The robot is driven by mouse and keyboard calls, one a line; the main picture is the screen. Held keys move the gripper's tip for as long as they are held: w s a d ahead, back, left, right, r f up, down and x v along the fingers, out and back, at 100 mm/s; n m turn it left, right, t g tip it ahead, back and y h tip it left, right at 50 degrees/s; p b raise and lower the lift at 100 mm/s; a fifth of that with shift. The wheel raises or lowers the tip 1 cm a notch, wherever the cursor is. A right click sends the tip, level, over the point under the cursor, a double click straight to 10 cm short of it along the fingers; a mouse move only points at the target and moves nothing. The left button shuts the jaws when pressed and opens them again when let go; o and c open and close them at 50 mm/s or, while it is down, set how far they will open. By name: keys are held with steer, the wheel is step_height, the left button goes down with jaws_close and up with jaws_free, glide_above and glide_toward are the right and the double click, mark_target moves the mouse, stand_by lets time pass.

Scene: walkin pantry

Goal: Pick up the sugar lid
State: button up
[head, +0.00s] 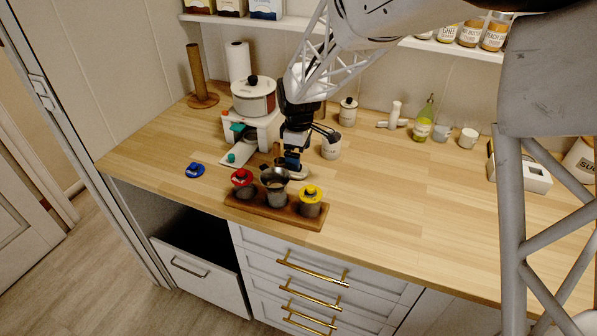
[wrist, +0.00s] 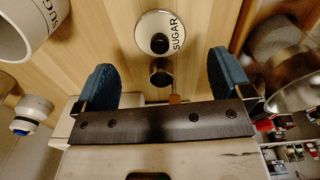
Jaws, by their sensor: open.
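The sugar lid (wrist: 143,22) is a pale round disc with a dark rim, a black knob and the word SUGAR. It lies on the wooden counter; in the head view its pale edge (head: 300,174) shows just below my gripper, mostly hidden. My gripper (head: 292,163) points down above the counter near it. In the wrist view my gripper (wrist: 167,80) has its two blue fingers spread wide. The lid shows in the gap, beyond the fingertips. Nothing is held. The open white sugar jar (head: 331,150) stands to the right, and part of it shows in the wrist view (wrist: 28,28).
A wooden rack (head: 257,214) with metal cups, red- and yellow-topped ones among them, stands in front. A small metal cup (wrist: 161,72) shows near the lid. A white machine with a pot (head: 253,98) stands at left. The counter at right (head: 410,190) is clear.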

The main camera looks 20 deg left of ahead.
steer(key=shift+f, duration=0.15)
steer(key=shift+f, duration=2.5)
steer(key=c, duration=1)
steer(key=shift+r, duration=0.1)
steer(key=shift+r, duration=4.95)
steer(key=shift+w, duration=0.1)
